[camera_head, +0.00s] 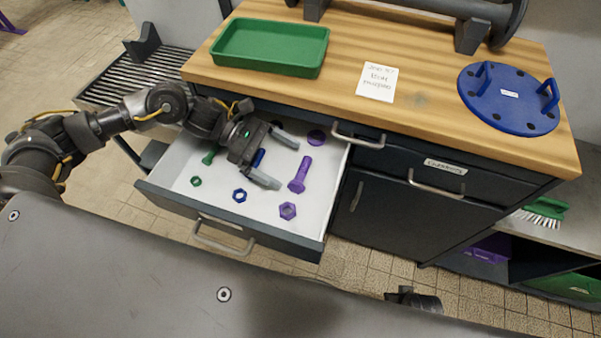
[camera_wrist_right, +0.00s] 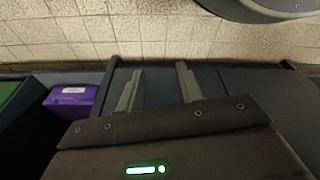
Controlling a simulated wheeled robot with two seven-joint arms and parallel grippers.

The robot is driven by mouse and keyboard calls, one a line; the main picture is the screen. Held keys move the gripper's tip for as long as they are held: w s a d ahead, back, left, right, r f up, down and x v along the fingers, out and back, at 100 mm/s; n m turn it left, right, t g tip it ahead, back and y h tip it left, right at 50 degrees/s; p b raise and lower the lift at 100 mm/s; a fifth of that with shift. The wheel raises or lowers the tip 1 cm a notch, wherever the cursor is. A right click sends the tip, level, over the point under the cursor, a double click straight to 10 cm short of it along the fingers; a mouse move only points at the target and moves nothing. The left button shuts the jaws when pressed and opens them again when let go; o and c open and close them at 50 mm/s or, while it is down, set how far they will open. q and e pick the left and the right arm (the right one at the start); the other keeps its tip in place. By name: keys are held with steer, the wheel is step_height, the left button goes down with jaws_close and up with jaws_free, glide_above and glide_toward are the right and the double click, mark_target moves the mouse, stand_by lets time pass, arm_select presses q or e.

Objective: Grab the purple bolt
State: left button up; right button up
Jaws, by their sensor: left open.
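The purple bolt (camera_head: 300,174) lies in the open drawer (camera_head: 213,205), in the head view, toward the drawer's right side. My left gripper (camera_head: 285,164) is over the drawer with its jaws apart, pointing right toward the bolt. Its fingertips are just left of the bolt, and nothing is between them; I cannot tell its exact height.
The drawer also holds a green bolt (camera_head: 209,157), a green nut (camera_head: 196,181), a blue nut (camera_head: 239,195) and a purple nut (camera_head: 288,210). The wooden worktop (camera_head: 430,100) above carries a green tray (camera_head: 270,47) and a blue flange (camera_head: 508,98).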

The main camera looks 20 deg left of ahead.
mark_target(302, 170)
arm_select(q)
steer(key=x, duration=0.2)
steer(key=p+x, duration=0.1)
steer(key=x, duration=0.2)
steer(key=shift+w, duration=0.2)
arm_select(e)
steer(key=f, duration=0.1)
steer(key=s+f, duration=0.1)
steer(key=f, duration=0.1)
steer(key=shift+s+d+f, duration=0.2)
steer(key=shift+s+d, duration=0.1)
steer(key=shift+d, duration=0.05)
arm_select(q)
steer(key=shift+c, duration=0.4)
steer(key=c, duration=1)
